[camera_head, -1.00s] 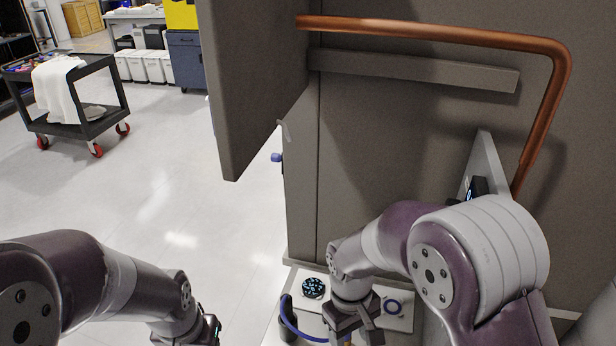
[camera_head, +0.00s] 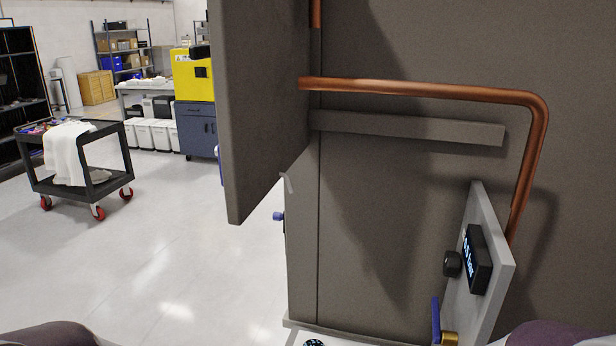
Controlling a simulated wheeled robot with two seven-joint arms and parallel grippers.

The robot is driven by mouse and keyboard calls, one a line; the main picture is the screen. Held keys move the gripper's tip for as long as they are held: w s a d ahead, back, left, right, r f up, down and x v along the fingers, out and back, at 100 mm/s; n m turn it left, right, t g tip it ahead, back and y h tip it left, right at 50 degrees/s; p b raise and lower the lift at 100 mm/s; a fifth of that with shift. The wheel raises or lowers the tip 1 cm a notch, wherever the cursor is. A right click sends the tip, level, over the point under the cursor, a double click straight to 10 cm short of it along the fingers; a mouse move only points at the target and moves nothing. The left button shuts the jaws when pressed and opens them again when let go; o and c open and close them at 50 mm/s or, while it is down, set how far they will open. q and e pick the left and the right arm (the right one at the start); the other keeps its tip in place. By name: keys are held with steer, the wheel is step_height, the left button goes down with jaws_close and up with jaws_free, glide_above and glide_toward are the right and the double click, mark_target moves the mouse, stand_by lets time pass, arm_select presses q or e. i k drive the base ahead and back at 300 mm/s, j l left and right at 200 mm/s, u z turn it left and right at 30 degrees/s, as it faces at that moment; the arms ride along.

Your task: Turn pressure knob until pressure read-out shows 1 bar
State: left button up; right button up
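A black read-out box (camera_head: 477,260) is mounted on a light grey upright panel (camera_head: 497,262) at the right. Its screen faces left and shows pale blue characters at a steep angle; they are too small to read surely. A dark round knob (camera_head: 452,264) sticks out from the panel just left of the read-out. Neither gripper shows in this view. Only small purple parts of my arms show at the bottom left and bottom right edges, well away from the knob.
A blue lever (camera_head: 436,318) and a brass fitting (camera_head: 449,339) sit low on the panel. A copper pipe (camera_head: 430,90) runs across the grey wall and down behind the panel. A grey door (camera_head: 262,110) stands out at left. A black cart (camera_head: 80,165) is far left on open floor.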

mark_target(452, 262)
steer(key=z, duration=0.9)
steer(key=j+z, duration=0.15)
steer(key=i+j, duration=0.05)
steer(key=j, duration=0.05)
